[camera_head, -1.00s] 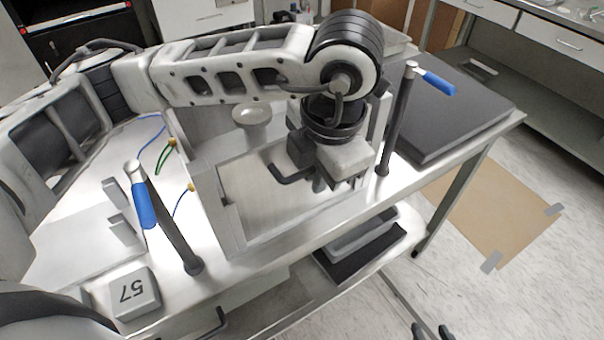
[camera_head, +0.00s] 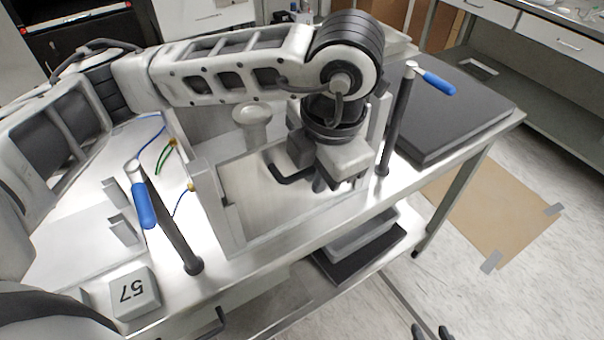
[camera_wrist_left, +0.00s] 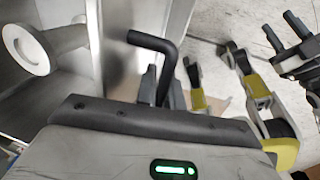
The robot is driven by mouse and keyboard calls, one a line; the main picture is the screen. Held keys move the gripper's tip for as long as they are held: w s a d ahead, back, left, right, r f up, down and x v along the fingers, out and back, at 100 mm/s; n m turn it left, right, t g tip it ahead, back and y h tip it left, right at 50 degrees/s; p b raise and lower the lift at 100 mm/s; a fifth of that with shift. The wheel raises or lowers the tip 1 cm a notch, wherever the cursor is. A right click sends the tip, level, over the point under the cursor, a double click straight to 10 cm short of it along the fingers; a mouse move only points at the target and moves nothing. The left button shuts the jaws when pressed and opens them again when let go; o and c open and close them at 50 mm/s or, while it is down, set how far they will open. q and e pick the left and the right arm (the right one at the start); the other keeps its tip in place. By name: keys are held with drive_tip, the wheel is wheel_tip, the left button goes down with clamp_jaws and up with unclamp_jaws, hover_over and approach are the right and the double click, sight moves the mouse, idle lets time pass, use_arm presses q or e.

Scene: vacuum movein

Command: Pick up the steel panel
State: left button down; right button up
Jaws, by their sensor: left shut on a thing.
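The steel panel (camera_head: 262,207) is a flat grey plate at the front of the steel chamber (camera_head: 206,205) on the bench, with a black bent handle (camera_head: 285,177) on it. My left gripper (camera_head: 322,182) is at the handle and shut on it. In the left wrist view, the handle (camera_wrist_left: 152,42) rises from between the dark fingertips (camera_wrist_left: 160,88). The gripper hides the panel's right part. My right gripper (camera_head: 431,332) shows only as two dark fingertips, apart and empty, at the bottom edge. It also shows in the left wrist view (camera_wrist_left: 285,35).
Two posts with blue grips, one left (camera_head: 165,225) and one right (camera_head: 398,120), flank the chamber. A pale knob (camera_head: 252,118) stands behind the panel. A block marked 57 (camera_head: 133,292) is front left. A dark slab (camera_head: 450,110) lies right.

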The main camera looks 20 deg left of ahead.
use_arm(q)
drive_tip(key=shift+r, duration=0.1)
wheel_tip(320, 180, up, 28)
drive_tip(key=p, duration=0.1)
drive_tip(key=shift+p, duration=0.35)
idle(0.4)
